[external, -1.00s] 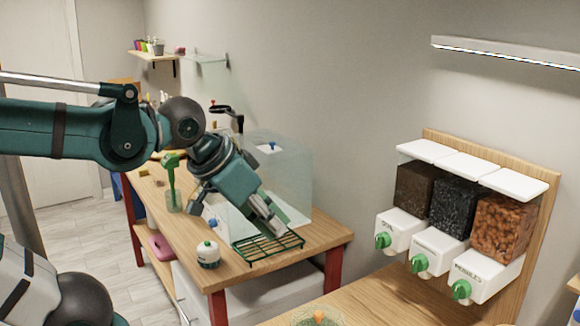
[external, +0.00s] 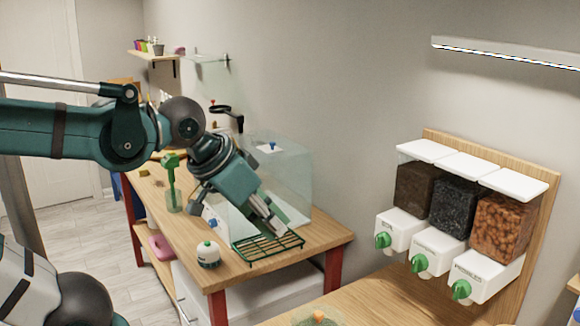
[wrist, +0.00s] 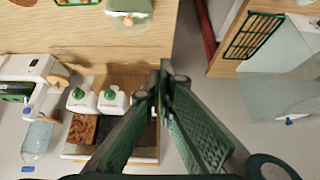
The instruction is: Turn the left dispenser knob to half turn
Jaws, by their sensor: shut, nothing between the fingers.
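The dispenser on the right has three white units, each with a green knob, in the external view. The left knob (external: 382,240) is on the unit under the dark brown soil bin (external: 415,188). The middle knob (external: 419,263) and right knob (external: 461,289) sit beside it. My gripper (external: 275,228) is well left of the knobs, over the other bench, touching none of them. In the wrist view its fingers (wrist: 164,80) are shut and empty. Two of the green knobs show left of the fingers there; the fingers hide most of the third unit.
A green wire rack (external: 268,246) lies on the left bench beneath my gripper, in front of a clear glass tank (external: 285,170). A white jar (external: 208,254) stands beside the rack. A gap separates this bench from the wooden counter (external: 375,300) below the dispenser.

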